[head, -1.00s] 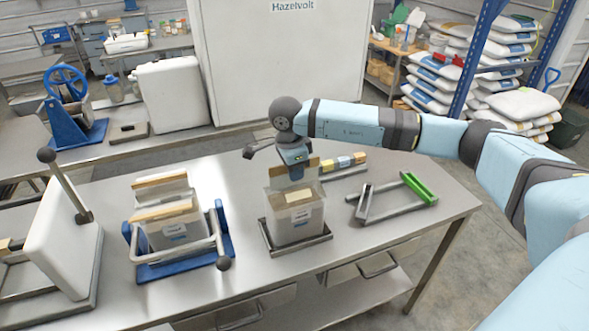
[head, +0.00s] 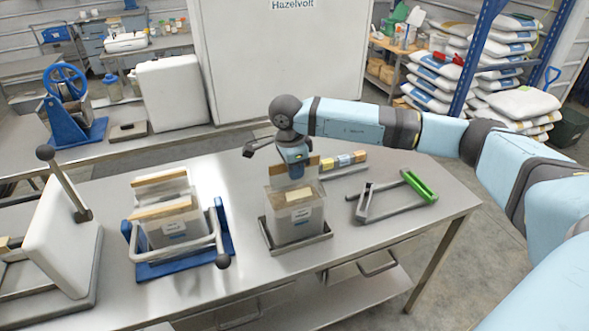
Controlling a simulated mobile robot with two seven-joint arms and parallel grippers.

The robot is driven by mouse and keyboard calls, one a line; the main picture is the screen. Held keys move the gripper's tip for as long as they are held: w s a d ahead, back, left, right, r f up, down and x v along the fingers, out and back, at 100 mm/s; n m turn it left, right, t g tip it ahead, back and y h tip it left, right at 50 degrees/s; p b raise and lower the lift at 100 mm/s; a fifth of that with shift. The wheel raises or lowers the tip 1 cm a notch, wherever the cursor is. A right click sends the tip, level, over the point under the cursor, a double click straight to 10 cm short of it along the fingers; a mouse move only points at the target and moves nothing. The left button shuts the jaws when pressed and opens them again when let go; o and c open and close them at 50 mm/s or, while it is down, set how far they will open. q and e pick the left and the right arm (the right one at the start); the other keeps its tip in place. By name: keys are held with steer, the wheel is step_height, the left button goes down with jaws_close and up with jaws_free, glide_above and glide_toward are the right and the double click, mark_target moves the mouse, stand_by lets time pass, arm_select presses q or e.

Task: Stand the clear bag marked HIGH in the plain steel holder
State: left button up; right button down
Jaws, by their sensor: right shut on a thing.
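Other clear bags (head: 172,228) with tan top strips stand in a blue-based holder (head: 222,240) to the left. An empty steel holder with a green end (head: 418,186) lies to the right. My left gripper is not in view.
A white slab with a lever (head: 62,235) stands at the left of the steel table (head: 265,288). A tall white panel (head: 280,65) rises behind the table.

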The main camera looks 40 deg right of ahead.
steer(key=shift+f+b, duration=0.4)
steer(key=shift+b, duration=0.05)
stand_by(0.3)
